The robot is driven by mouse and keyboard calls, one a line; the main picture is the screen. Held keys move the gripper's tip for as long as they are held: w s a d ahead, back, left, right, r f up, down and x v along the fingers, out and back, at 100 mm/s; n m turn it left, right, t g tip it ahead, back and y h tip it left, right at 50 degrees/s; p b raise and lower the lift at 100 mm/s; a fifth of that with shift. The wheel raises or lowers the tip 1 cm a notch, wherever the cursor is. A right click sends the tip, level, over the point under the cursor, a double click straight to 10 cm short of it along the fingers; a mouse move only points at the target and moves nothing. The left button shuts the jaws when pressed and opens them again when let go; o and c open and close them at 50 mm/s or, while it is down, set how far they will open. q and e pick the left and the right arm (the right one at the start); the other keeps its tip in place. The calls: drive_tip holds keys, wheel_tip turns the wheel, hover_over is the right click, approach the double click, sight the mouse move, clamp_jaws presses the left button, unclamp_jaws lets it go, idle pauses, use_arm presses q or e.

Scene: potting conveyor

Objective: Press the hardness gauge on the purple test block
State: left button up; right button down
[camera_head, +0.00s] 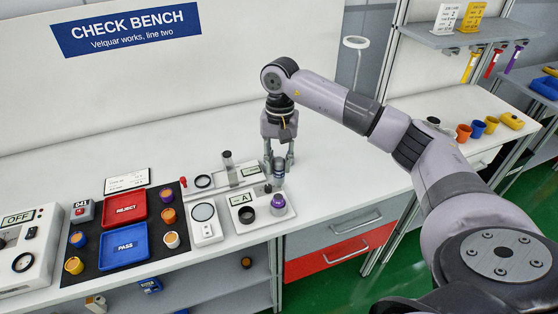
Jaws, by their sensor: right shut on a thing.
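My right gripper (278,165) points down over the front right of the white bench. It is shut on a grey-blue cylinder, seemingly the hardness gauge (279,177), held upright. Directly below it is the purple test block (279,206), a short round piece on the right of a white board marked A (243,199). The gauge's lower end is just over or at the block's top; I cannot tell whether they touch. My left gripper is not in view.
A white device with a round pad (204,212) stands left of the board. Further left, a black mat holds a red REJECT tray (125,208), a blue PASS tray (125,245) and several small pots. The bench right of my gripper is clear.

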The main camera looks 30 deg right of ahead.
sight(278, 183)
drive_tip(key=shift+w+a+f+b, duration=0.1)
drive_tip(key=shift+f+b, duration=0.1)
drive_tip(key=shift+b, duration=0.15)
drive_tip(key=shift+f+b, duration=0.6)
drive_tip(key=shift+f, duration=0.1)
wheel_tip(278, 183, down, 2)
drive_tip(key=shift+f+b, duration=0.25)
drive_tip(key=shift+b, duration=0.85)
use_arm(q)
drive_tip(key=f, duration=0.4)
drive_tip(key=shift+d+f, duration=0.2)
use_arm(e)
drive_tip(key=shift+f, duration=0.1)
use_arm(q)
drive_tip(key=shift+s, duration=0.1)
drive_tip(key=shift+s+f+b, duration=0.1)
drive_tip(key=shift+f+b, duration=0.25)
drive_tip(key=shift+b, duration=0.05)
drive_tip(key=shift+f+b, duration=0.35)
use_arm(e)
drive_tip(key=shift+f, duration=0.4)
